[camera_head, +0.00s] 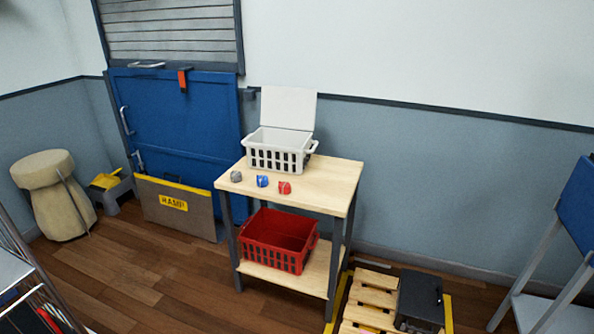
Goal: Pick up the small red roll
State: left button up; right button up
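The small red roll (284,187) lies on the wooden top of a small table (325,184), near its front edge. A blue roll (262,181) lies just left of it, and a grey roll (236,176) lies further left, at the table's left end. All three are apart from one another. Neither of my grippers shows in the head view, and nothing is touching the red roll.
A white basket (276,160) with a raised white panel stands behind the rolls. A red basket (277,262) sits on the lower shelf. A pallet (368,299) with a dark box (419,300) lies right of the table. Wooden floor (130,283) is clear in front, left.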

aim_at(285, 188)
jog(key=i+j+z, duration=0.35)
jog(key=i+j, duration=0.2)
jog(key=i, duration=0.15)
jog(key=i+j+z, duration=0.2)
jog(key=i+j, duration=0.15)
jog(key=i+j+z, duration=0.15)
jog(key=i+j, duration=0.15)
jog(key=i+j+z, duration=0.2)
jog(key=j, duration=0.3)
jog(key=i+j+z, duration=0.2)
jog(key=i+j, duration=0.15)
jog(key=i+j+z, duration=0.15)
jog(key=j, duration=0.45)
jog(key=i+j+z, duration=0.2)
jog(key=j, duration=0.35)
jog(key=i, duration=0.05)
